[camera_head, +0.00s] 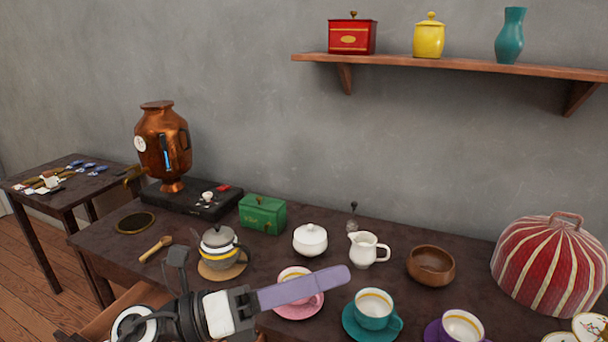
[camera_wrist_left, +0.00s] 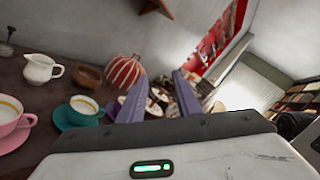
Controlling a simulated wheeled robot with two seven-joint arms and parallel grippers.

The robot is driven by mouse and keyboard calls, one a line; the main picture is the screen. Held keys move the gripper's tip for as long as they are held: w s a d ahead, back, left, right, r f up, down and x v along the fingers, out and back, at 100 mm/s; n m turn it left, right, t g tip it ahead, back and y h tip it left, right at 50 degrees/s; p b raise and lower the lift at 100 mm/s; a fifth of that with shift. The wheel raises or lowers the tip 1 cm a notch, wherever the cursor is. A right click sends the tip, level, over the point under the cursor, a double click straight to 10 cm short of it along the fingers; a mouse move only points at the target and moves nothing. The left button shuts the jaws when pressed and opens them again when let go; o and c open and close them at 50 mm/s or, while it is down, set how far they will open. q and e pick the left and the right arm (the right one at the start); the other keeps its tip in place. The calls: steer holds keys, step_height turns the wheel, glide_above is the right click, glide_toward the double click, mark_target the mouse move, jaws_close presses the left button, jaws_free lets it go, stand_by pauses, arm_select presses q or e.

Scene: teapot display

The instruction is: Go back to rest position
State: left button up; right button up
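My left gripper (camera_head: 338,278) reaches in from the lower left over the front of the dark table, its purple fingers pointing right. In the head view the fingers overlap, and they hide part of a pink cup (camera_head: 296,274) and its saucer. In the left wrist view the two fingers (camera_wrist_left: 160,86) stand apart with nothing held between them. My right gripper is in neither view.
On the table (camera_head: 130,262) are a copper urn (camera_head: 160,135), a grey teapot (camera_head: 218,240), a green box (camera_head: 262,213), a white creamer (camera_head: 367,248), a wooden bowl (camera_head: 431,265), a teal cup (camera_head: 373,305) and a striped cozy (camera_head: 548,262). A shelf (camera_head: 450,65) hangs above.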

arm_select(q)
steer(key=w+a+r+n+t+y, duration=0.1)
steer(key=w+a+n+t+y, duration=0.3)
steer(key=n+t, duration=0.45)
steer(key=w+a+r+n+t+y, duration=0.1)
steer(key=w+a+n+t+y, duration=0.1)
steer(key=a+n+t+y, duration=0.65)
steer(key=s+a+f+n+g+y, duration=0.1)
steer(key=a+f+n+g+y, duration=0.2)
steer(key=a+f+n, duration=0.35)
steer(key=s+a+f+n+g+y, duration=0.2)
steer(key=a+f+n+g+y, duration=0.15)
steer(key=f+n, duration=0.5)
steer(key=s+a+f+n+g, duration=0.1)
steer(key=s+f+n+g, duration=0.4)
steer(key=s+f, duration=0.55)
steer(key=s+a+f+n+g, duration=0.1)
steer(key=s+f+n+g, duration=0.2)
steer(key=s+f+g, duration=0.8)
steer(key=w+d+f+t+h+b, duration=0.1)
steer(key=w+d+f+t+h, duration=0.1)
steer(key=d+f+t, duration=0.4)
steer(key=shift+w+d+f+m+t+h+b, duration=0.15)
steer(key=shift+d+f+m+t+h+b, duration=0.35)
steer(key=shift+t, duration=0.75)
steer(key=shift+a+f, duration=0.15)
steer(key=shift+f, duration=0.05)
